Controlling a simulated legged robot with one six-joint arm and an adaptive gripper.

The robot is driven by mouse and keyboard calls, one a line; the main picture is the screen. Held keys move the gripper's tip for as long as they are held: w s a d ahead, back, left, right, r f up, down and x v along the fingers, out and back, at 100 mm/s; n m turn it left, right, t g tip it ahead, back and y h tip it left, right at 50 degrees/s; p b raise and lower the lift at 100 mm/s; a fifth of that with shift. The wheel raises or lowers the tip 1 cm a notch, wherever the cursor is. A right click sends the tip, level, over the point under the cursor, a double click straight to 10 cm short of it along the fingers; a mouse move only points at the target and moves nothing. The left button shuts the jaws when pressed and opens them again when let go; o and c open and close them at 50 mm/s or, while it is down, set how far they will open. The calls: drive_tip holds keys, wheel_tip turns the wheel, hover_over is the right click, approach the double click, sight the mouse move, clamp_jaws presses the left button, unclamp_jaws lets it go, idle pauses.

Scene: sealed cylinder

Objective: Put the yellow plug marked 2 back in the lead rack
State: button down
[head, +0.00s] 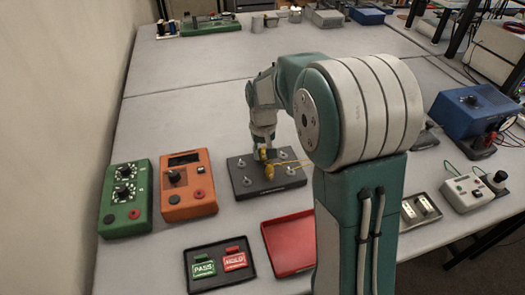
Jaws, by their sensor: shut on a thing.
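My gripper (262,146) points down over a dark grey block (240,186) with several silver posts, near the middle of the table. It is shut on a yellow plug (264,155), which is small and partly covered by the fingers. A second yellow piece (269,170) shows just below it, at the block's top. A thin yellow lead runs right from there and passes behind my arm. The mark 2 is too small to read. I cannot tell whether the held plug touches the block. No lead rack can be made out for certain.
A green box (126,200) and an orange box (188,186) stand left of the block. In front lie a black tray (220,284) with PASS and HOLD tags and a red tray (290,243). A blue box (475,112) stands right.

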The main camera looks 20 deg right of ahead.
drive_tip(key=shift+f, duration=0.3)
drive_tip(key=shift+c, duration=2)
unclamp_jaws()
drive_tip(key=shift+r, duration=0.1)
wheel_tip(320, 180, up, 11)
drive_tip(key=shift+r, duration=0.35)
